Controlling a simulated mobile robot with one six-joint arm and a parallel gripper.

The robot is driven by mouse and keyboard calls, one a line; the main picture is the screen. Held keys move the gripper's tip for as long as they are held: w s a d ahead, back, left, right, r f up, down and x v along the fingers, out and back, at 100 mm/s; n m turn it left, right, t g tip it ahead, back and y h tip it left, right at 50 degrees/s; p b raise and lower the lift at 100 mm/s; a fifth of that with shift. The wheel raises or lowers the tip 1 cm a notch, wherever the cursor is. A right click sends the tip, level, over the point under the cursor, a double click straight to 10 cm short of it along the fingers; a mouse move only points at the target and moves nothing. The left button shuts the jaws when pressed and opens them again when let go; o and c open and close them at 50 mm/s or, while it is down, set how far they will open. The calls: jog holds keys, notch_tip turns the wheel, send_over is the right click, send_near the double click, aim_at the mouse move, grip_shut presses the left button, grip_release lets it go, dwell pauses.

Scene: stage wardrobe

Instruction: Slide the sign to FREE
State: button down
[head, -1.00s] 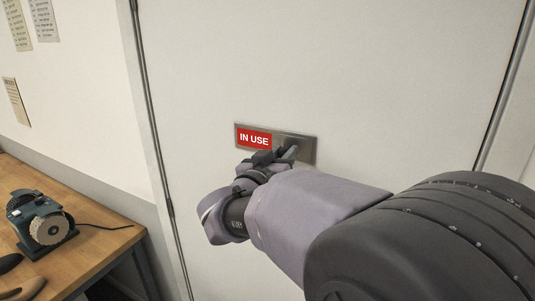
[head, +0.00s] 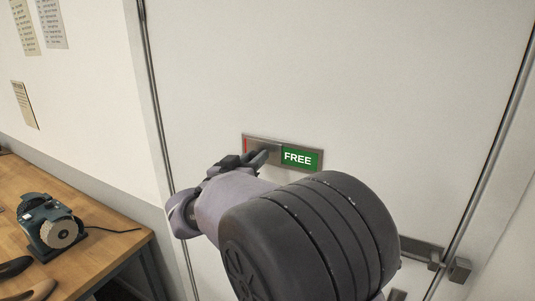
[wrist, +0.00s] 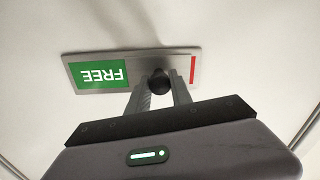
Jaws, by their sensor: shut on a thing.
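The sign (head: 301,159) is a metal plate on the white door. It shows a green FREE panel on its right half in the head view, with a thin red strip at its left end. In the wrist view the sign (wrist: 98,75) appears upside down, green at left and the red strip at right. My gripper (head: 262,157) is at the left half of the sign. In the wrist view my gripper (wrist: 159,88) has its fingers on either side of a round dark knob (wrist: 159,80) and is shut on it.
A wooden bench (head: 100,226) stands at the left with a blue grinder (head: 48,222) on it. A door handle (head: 425,252) is at the lower right. Papers (head: 25,105) hang on the left wall. The door face around the sign is clear.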

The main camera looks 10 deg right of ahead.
jog(key=shift+w+a, duration=0.35)
jog(key=shift+a, duration=0.25)
jog(key=shift+d, duration=0.1)
jog(key=c, duration=1.3)
grip_release()
jog(key=shift+o, duration=0.8)
jog(key=shift+w+a, duration=0.15)
jog(key=shift+a, duration=0.05)
jog(key=shift+d, duration=0.1)
jog(key=v, duration=1.7)
jog(key=shift+s, duration=0.3)
